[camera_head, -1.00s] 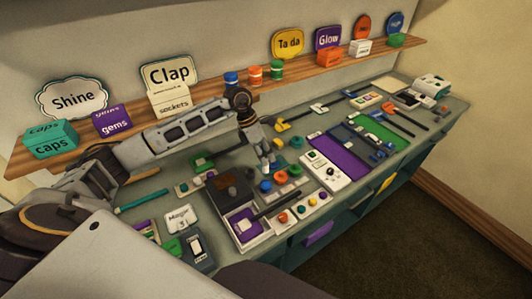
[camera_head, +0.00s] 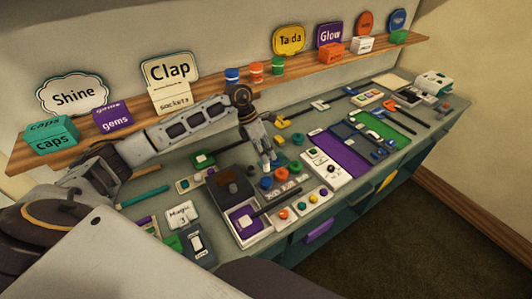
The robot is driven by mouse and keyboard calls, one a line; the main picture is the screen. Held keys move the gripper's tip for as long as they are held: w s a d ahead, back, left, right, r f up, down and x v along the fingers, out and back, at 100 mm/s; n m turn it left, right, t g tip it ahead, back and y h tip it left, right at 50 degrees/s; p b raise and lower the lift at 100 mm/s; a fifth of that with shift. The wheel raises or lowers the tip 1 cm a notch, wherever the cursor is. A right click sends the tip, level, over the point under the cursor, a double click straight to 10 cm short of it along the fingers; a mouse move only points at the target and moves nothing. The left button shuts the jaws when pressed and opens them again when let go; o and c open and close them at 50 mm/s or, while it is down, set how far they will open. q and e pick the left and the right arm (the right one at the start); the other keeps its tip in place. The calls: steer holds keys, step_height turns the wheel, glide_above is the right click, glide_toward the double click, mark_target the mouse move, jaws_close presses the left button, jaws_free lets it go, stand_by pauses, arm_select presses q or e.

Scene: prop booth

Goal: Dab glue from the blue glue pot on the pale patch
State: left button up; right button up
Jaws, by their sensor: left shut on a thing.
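My left gripper (camera_head: 268,157) hangs over the middle of the bench, pointing down. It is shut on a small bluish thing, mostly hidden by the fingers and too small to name. A round blue pot (camera_head: 266,183) sits on the bench just below the gripper in the picture, beside an orange one and a green one. A blue jar (camera_head: 232,75) also stands on the shelf; I cannot tell for sure which is the glue pot. I cannot make out the pale patch for certain; a white-framed purple square (camera_head: 243,221) lies in front. My right gripper is not in view.
A dark rod (camera_head: 279,200) lies across the tray area. A brown-topped box (camera_head: 229,184), a button panel (camera_head: 300,206) and a purple panel (camera_head: 342,157) crowd the bench around the gripper. The shelf (camera_head: 211,98) with signs and boxes runs behind my arm.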

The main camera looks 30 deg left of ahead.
mark_target(266, 166)
arm_select(q)
steer(key=shift+f+b, duration=1.15)
steer(key=shift+f, duration=1.6)
steer(key=shift+f+b, duration=0.45)
steer(key=shift+f, duration=0.15)
steer(key=shift+s+f, duration=0.15)
steer(key=shift+f, duration=0.05)
stand_by(2.1)
steer(key=shift+r, duration=0.1)
steer(key=shift+r+p, duration=1.45)
steer(key=shift+r, duration=2.1)
